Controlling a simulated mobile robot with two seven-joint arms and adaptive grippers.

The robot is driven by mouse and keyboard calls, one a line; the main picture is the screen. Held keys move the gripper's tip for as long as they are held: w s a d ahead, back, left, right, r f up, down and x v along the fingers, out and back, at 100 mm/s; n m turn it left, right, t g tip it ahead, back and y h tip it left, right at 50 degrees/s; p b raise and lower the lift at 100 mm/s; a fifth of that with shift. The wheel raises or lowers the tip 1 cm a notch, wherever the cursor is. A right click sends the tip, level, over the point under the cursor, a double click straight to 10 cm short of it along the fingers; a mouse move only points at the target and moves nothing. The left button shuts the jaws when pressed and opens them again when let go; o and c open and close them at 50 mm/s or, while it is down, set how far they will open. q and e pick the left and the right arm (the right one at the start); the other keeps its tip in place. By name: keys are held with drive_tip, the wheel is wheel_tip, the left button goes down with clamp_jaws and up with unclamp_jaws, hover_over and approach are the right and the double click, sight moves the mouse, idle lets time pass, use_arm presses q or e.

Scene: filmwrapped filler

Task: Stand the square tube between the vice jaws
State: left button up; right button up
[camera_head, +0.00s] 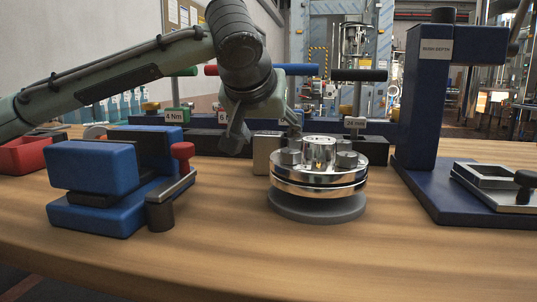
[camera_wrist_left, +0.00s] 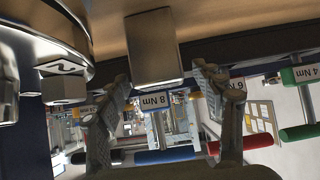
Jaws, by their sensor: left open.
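The square tube (camera_head: 261,158) is a short grey metal block standing on the bench just left of the flange. In the left wrist view the tube (camera_wrist_left: 155,48) shows between and beyond the fingertips, with gaps on both sides. My left gripper (camera_head: 265,139) is open above and around the tube's upper end; I cannot tell how far the fingers reach down beside it. The fingers also show in the wrist view (camera_wrist_left: 160,80). The blue vice (camera_head: 92,168) is at the left, its dark jaws apart and nothing seen between them. My right gripper is not in view.
The shiny bolted flange (camera_head: 318,180) stands on a grey disc close beside the tube. Behind is a rack (camera_head: 205,143) of labelled T-handle tools. A blue depth gauge stand (camera_head: 425,120) is at the right, a red bin (camera_head: 25,155) at far left. The front bench is clear.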

use_arm(q)
drive_tip(key=shift+w, duration=0.1)
drive_tip(key=c, duration=1.5)
clamp_jaws()
drive_tip(key=shift+r, duration=0.1)
